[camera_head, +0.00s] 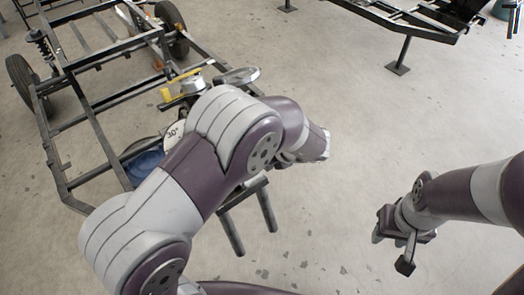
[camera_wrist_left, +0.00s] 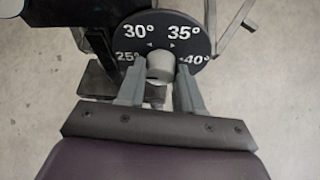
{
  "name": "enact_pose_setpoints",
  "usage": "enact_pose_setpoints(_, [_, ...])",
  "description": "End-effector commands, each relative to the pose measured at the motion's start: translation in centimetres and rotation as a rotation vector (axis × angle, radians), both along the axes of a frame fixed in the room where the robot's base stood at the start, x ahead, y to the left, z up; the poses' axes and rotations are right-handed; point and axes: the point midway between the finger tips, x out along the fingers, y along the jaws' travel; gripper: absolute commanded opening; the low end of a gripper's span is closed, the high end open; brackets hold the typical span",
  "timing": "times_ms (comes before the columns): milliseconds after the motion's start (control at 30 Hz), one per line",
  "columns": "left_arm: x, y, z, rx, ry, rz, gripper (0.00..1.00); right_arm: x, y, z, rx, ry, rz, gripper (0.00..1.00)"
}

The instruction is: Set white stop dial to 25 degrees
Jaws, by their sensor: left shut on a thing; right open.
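In the left wrist view a dark round dial (camera_wrist_left: 165,22) carries white marks 25°, 30°, 35° and 40°, with 30° and 35° at the top. A pale grey knob (camera_wrist_left: 160,66) sticks out of its middle. My left gripper (camera_wrist_left: 160,76) is shut on this knob, one finger on each side. In the head view my left arm hides that gripper and most of what it holds. A white disc (camera_head: 174,132) marked 30° shows partly behind the arm. No pointer can be made out on either. My right gripper (camera_head: 392,250) is open and empty above the floor at the right.
A black metal frame (camera_head: 98,58) with wheels fills the upper left. A blue round part (camera_head: 147,165) and a yellow part (camera_head: 180,85) sit near the white disc. Another frame (camera_head: 425,30) stands at the upper right. The floor between is clear.

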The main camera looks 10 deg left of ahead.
Motion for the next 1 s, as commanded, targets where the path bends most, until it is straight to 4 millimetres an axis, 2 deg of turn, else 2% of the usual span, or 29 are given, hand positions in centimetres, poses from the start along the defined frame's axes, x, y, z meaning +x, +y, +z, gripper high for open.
enact_pose_setpoints(267, [-0.1,0.0,-0.1,-0.002,0.002,0.001,0.05,0.0,0.0,0.0,0.0,0.0,0.0,0.43])
enact_pose_setpoints(300, [-0.1,0.0,-0.1,-0.001,0.003,0.0,0.48,0.0,0.0,0.0,0.0,0.0,0.0,0.43])
enact_pose_setpoints(333, [-0.1,0.0,-0.1,-0.001,0.002,0.0,0.58,0.0,0.0,0.0,0.0,0.0,0.0,0.43])
enact_pose_setpoints(367, [-0.1,0.0,-0.1,-0.001,0.002,0.0,0.61,0.0,0.0,0.0,0.0,0.0,0.0,0.43])
enact_pose_setpoints(667, [-0.1,-0.2,0.2,0.0,0.001,-0.001,0.61,0.0,0.0,0.1,0.0,0.0,0.0,0.43])
enact_pose_setpoints(767, [-0.6,-1.1,1.4,-0.002,-0.001,-0.003,0.61,0.0,0.0,0.6,0.0,0.0,0.0,0.43])
enact_pose_setpoints(1000, [-3.1,-5.0,6.2,-0.002,-0.001,-0.003,0.61,0.0,0.0,1.9,0.0,0.0,0.0,0.43])
